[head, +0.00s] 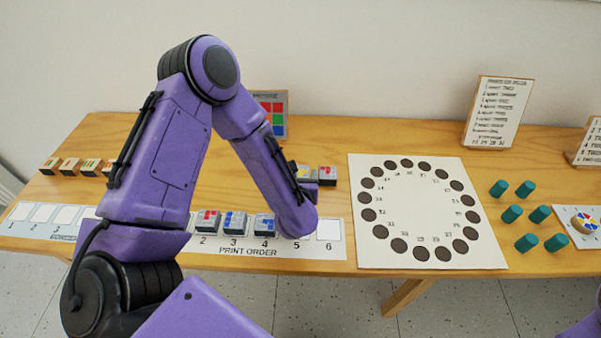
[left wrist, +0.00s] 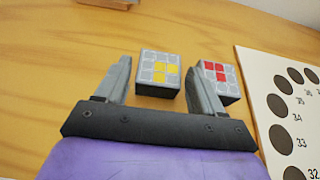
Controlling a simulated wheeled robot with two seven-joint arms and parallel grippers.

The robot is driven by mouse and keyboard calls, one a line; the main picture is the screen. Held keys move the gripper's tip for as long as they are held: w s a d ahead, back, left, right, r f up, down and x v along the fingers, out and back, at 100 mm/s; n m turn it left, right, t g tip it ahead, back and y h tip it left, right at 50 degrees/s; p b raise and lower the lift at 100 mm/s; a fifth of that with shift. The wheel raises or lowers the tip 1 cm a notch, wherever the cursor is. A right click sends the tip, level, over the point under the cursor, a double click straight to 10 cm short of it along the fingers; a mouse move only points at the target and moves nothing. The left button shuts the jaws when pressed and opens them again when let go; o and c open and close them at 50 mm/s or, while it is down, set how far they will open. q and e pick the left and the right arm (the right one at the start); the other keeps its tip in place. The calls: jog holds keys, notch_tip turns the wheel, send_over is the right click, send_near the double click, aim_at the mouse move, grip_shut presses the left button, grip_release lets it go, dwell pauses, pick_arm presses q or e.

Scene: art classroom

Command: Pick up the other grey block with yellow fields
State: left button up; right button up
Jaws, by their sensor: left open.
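A grey block with yellow fields (left wrist: 158,72) lies on the table between and just beyond the fingertips of my left gripper (left wrist: 157,62) in the left wrist view. The fingers are apart and grip nothing. In the head view this block (head: 303,171) shows only partly beside my forearm, which mostly hides the gripper. A grey block with red fields (left wrist: 219,80) is close on the right, partly behind the right finger; it also shows in the head view (head: 327,176). My right gripper is out of view.
The print order strip (head: 330,252) holds several grey blocks with red or blue fields; slot 6 is empty, slot 5 hidden. A white board with dark circles (head: 410,205) lies to the right, then several green cylinders (head: 512,214). A coloured card (head: 272,108) stands behind.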

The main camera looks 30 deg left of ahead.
aim_at(300, 173)
pick_arm(q)
jog(key=x, duration=0.3)
jog(key=shift+w+a+f, duration=0.1)
jog(key=shift+f, duration=0.05)
jog(key=c, duration=0.8)
jog(key=shift+o, duration=0.2)
